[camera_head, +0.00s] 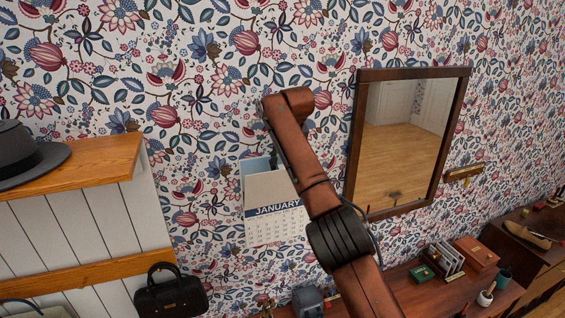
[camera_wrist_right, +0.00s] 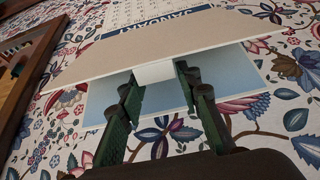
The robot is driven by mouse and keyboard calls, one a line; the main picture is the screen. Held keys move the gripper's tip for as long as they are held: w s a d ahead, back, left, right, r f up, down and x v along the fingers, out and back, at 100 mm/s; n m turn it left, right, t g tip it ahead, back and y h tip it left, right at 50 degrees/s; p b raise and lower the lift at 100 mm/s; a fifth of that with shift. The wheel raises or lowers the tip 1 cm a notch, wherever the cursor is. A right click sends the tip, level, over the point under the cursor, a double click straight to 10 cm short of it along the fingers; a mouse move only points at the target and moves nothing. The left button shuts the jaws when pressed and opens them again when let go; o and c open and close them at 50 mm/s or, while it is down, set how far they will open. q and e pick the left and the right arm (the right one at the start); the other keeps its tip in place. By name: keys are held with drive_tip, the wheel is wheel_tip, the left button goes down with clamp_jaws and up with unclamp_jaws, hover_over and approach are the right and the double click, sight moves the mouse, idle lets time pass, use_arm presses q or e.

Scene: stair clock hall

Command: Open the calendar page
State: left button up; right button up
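A wall calendar (camera_head: 277,225) with a JANUARY sheet hangs on the flowered wall in the head view. Its beige page (camera_head: 268,187) stands out from the wall at the top edge, with light blue showing behind it. In the wrist view the beige page (camera_wrist_right: 150,53) looks upside down, with a light blue surface (camera_wrist_right: 160,95) behind its edge. A small white tab (camera_wrist_right: 155,72) sits on that edge. My left gripper is out of view.
A framed mirror (camera_head: 440,140) hangs right of the calendar. A shelf (camera_head: 95,160) with a dark hat (camera_head: 30,155) is at left, above a black handbag (camera_head: 170,293). A wooden table (camera_head: 410,290) with small items stands below right.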

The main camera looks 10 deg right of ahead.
drive_tip(key=o, duration=0.3)
drive_tip(key=shift+w, duration=0.15)
drive_tip(key=shift+r, duration=0.15)
drive_tip(key=shift+r, duration=0.2)
drive_tip(key=v, duration=1.1)
drive_tip(key=shift+s+d+r, duration=0.1)
drive_tip(key=shift+s+r, duration=0.15)
drive_tip(key=shift+s, duration=0.1)
drive_tip(key=shift+s, duration=0.1)
